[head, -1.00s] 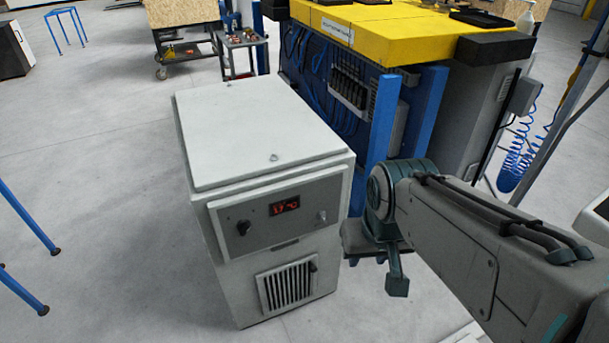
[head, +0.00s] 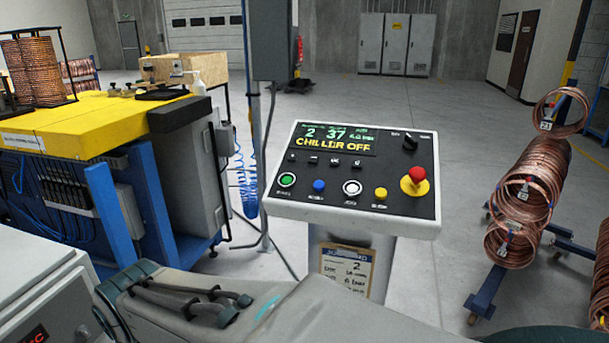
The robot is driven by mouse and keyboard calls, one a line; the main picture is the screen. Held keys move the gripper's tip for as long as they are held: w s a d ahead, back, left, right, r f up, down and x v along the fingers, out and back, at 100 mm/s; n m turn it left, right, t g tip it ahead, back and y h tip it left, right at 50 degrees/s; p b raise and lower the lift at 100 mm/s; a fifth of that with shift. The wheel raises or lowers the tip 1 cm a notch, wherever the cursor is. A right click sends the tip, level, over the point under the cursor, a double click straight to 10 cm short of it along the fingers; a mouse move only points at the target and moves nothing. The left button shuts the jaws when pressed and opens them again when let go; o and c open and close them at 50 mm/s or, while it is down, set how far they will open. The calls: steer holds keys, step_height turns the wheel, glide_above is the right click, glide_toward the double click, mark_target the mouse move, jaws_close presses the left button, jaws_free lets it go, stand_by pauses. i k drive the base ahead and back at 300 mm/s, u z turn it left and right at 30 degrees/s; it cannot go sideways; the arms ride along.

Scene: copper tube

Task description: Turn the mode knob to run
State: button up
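A black rotary knob (head: 409,141) sits at the upper right of the slanted control panel (head: 290,210), with small labels beside it that are too small to read. I take it to be the mode knob, and I cannot tell which label it points at. The panel's screen (head: 335,139) reads "CHILLER OFF" in yellow below a row of green figures. My arm crosses the bottom of the head view, in front of and below the panel. My gripper is not in view.
The panel also carries a red mushroom button (head: 417,175), several coloured push buttons and a clipboard (head: 345,268) below. The grey chiller cabinet (head: 40,270) is cut off at left. Copper coils (head: 535,195) stand at right. A yellow-topped bench (head: 75,125) stands at left.

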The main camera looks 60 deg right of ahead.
mark_target(410, 143)
steer(key=z, duration=0.65)
steer(key=i, duration=0.35)
steer(key=z, duration=1.95)
steer(key=k, duration=0.5)
steer(key=z, duration=1.15)
steer(key=i, duration=0.65)
steer(key=u, duration=0.25)
